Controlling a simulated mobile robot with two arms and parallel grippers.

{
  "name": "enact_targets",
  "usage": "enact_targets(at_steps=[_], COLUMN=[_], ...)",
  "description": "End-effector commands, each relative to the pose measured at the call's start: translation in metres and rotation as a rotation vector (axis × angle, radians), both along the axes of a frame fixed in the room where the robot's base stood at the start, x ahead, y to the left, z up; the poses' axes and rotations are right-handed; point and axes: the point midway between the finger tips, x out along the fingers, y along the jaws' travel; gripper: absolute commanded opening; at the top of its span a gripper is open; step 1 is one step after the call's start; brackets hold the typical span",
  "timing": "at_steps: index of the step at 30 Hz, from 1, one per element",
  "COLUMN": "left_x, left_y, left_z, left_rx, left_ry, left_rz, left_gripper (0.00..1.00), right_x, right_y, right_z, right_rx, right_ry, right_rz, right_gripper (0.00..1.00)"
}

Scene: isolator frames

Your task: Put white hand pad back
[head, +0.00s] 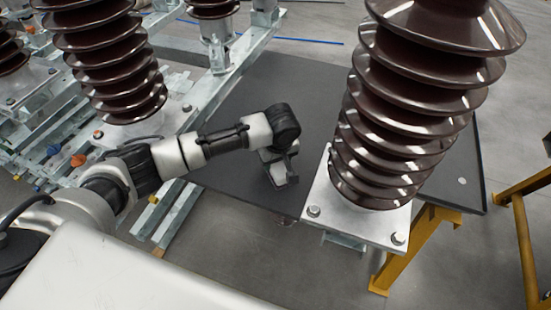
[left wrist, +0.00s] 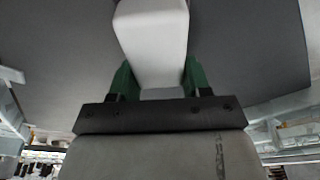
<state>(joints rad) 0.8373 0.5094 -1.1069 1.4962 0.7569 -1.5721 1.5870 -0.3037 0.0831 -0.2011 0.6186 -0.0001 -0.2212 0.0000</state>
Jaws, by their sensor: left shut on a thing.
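The white hand pad (left wrist: 152,38) shows in the left wrist view as a pale block between the two green fingers of my left gripper (left wrist: 158,80). The gripper is shut on it, one finger at each side. In the head view my left gripper (head: 284,175) hangs over the dark table, just left of the brown insulator's base plate. The pad cannot be clearly made out there. My right gripper does not show in either view.
The dark table (head: 275,85) has bare room behind my left arm. A tall brown ribbed insulator (head: 405,110) on a metal plate (head: 350,225) stands close on the right. More insulators (head: 110,65) and steel frames are at the left. A yellow trestle (head: 410,250) stands at the lower right.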

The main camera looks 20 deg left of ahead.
Motion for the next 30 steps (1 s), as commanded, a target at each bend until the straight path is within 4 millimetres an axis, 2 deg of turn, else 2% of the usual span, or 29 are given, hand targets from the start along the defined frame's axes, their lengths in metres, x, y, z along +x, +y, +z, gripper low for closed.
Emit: enact_targets(at_steps=[1,2,6,7,17,20,30], left_x=[0.000,0.000,0.000,0.000,0.000,-0.002,-0.011], left_y=[0.000,0.000,0.000,0.000,0.000,-0.002,-0.012], left_z=[-0.001,-0.002,-0.002,-0.002,0.003,0.015,0.085], left_rx=[0.000,-0.001,-0.001,-0.001,-0.001,-0.002,-0.003], left_ry=[0.001,0.001,0.001,0.001,-0.001,0.000,-0.002], left_rz=[0.000,0.001,0.000,0.000,-0.001,-0.001,-0.002], left_gripper=[0.10,0.50,0.71,0.74,0.74,0.74,0.74], right_x=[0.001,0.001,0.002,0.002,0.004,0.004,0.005], right_y=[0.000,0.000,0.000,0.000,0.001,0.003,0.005], right_z=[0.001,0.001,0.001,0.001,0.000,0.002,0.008], right_rx=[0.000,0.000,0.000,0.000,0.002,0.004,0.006], right_ry=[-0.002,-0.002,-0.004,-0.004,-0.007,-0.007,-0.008], right_rz=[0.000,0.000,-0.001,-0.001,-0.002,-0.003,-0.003], right_gripper=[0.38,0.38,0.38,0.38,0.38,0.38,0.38])
